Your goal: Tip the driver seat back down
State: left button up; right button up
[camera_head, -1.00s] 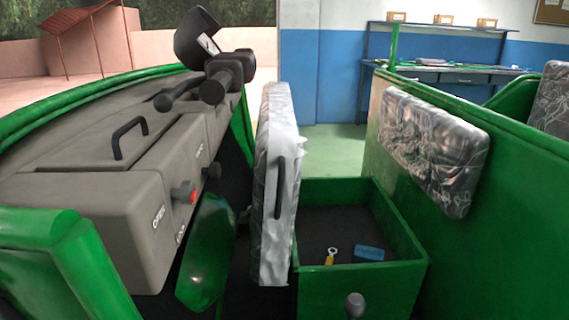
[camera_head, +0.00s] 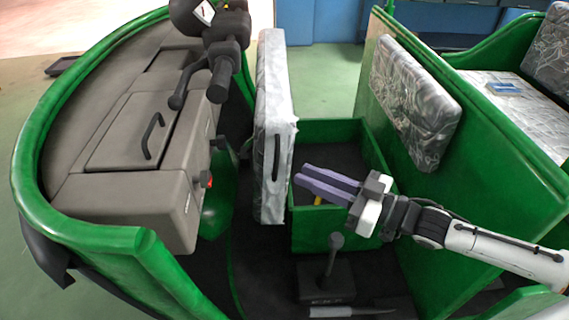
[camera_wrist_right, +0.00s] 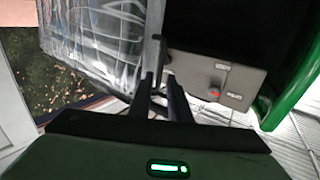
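The driver seat (camera_head: 275,130) is a plastic-wrapped cushion standing tipped up on the left side of the open green seat box (camera_head: 340,132). A black handle (camera_head: 276,157) is on its side face. My right gripper (camera_head: 302,175) reaches in from the right over the box, its fingers pointing at the seat near the handle. The fingers are slightly apart with nothing visibly held. In the right wrist view, the seat (camera_wrist_right: 90,45) fills the upper left, and the handle (camera_wrist_right: 159,48) shows just beyond the fingertips. My left gripper is out of view.
The grey dashboard (camera_head: 120,135) and handlebar (camera_head: 222,60) stand left of the seat. A lever (camera_head: 335,245) rises in front of the box. A yellow item (camera_head: 318,200) in the box is mostly hidden by my gripper. A green partition with a backrest (camera_head: 412,105) is on the right.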

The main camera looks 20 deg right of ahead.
aim_at(285, 167)
jog(key=x, duration=0.7)
jog(key=shift+s, duration=0.1)
jog(key=shift+c, duration=0.3)
grip_shut()
